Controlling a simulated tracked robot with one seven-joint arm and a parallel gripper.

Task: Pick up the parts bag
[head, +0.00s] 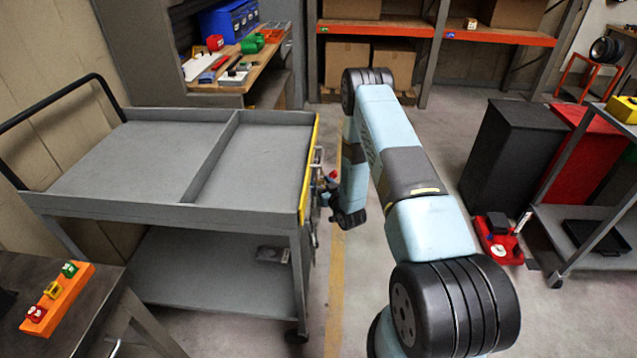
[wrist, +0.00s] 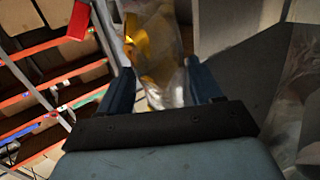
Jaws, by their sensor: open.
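The parts bag (wrist: 152,38) is a clear bag with yellow-gold contents in the wrist view. It hangs between and just beyond the two blue fingers of my gripper (wrist: 158,72). The fingers are spread, with the lower part of the bag between them; I cannot tell whether either finger touches it. The bag is not clear to make out there.
A workbench (head: 262,75) with blue bins and tools stands behind the cart. Orange-edged shelves (head: 375,28) hold cardboard boxes. A black cabinet (head: 505,150) and a red one (head: 580,150) stand at right. A red item (head: 498,238) lies on the floor. An orange block (head: 57,298) is at lower left.

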